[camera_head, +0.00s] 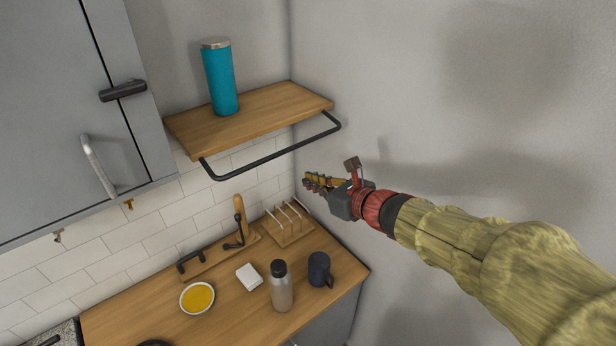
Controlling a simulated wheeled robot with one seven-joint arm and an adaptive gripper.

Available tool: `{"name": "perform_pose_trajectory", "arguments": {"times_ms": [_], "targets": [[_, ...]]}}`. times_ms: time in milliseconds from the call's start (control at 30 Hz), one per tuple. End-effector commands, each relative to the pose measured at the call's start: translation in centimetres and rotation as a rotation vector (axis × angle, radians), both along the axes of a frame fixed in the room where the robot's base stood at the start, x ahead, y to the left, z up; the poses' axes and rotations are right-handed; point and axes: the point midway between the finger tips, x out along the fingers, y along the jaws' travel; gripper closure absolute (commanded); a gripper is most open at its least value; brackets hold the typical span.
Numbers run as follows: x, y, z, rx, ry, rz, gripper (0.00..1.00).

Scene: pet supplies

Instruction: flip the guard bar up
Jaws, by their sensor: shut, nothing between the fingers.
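The black guard bar (277,153) is a thin rail with bent ends along the front edge of the wooden shelf (275,105). It sits low, in front of and a little below the shelf board. A teal tumbler (221,78) with a metal lid stands upright on the shelf. My gripper (307,182) is shut and empty. It reaches in from the right and appears in the picture below the bar's right half, apart from it. How far it is from the bar in depth I cannot tell.
Below is a wooden counter (125,312) with a steel bottle (281,287), a dark mug (319,270), a yellow-filled bowl (197,298), a white block (249,277) and a rack (289,226). A grey cabinet (50,120) hangs left. A bare wall (450,100) is at right.

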Motion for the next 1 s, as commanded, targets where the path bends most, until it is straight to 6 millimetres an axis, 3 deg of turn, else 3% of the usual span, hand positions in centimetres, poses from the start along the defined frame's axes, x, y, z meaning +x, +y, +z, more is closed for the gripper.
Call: {"name": "perform_pose_trajectory", "arguments": {"times_ms": [433, 500, 600, 1000], "targets": [[6.6, 4.6, -3.1, -0.001, 0.003, 0.001, 1.0], [6.5, 4.3, -0.9, -0.001, -0.003, -0.001, 1.0], [6.4, 4.3, 0.2, -0.002, -0.003, 0.0, 1.0], [6.4, 4.3, 1.1, -0.002, 0.0, -0.001, 1.0]]}}
